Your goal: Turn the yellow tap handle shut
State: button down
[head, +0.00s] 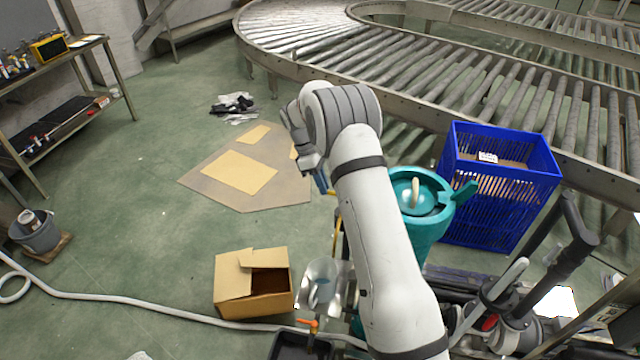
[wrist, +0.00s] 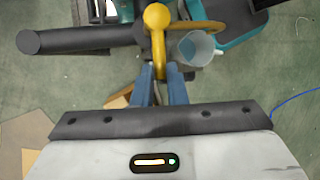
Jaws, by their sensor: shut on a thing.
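The yellow tap handle (wrist: 157,40) shows in the wrist view, with a round knob at its far end and its lever running down towards me. My gripper (wrist: 160,74) has its two blue fingers closed on the near end of the lever, one on each side. A dark pipe (wrist: 80,36) runs out to the left of the handle. In the head view my gripper (head: 321,181) is partly hidden behind my arm, with blue fingers pointing down.
An open cardboard box (head: 233,278) lies left.

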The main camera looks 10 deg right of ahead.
jog(key=shift+w+r, duration=0.1)
jog(key=shift+w, duration=0.1)
dwell(0.3)
jog(key=c, duration=1.5)
grip_release()
jog(key=shift+c, duration=0.2)
jog(key=shift+o, duration=0.4)
jog(key=b+v, duration=0.1)
jog(key=v, duration=0.6)
jog(key=shift+r, duration=0.3)
jog(key=shift+w+r, duration=0.1)
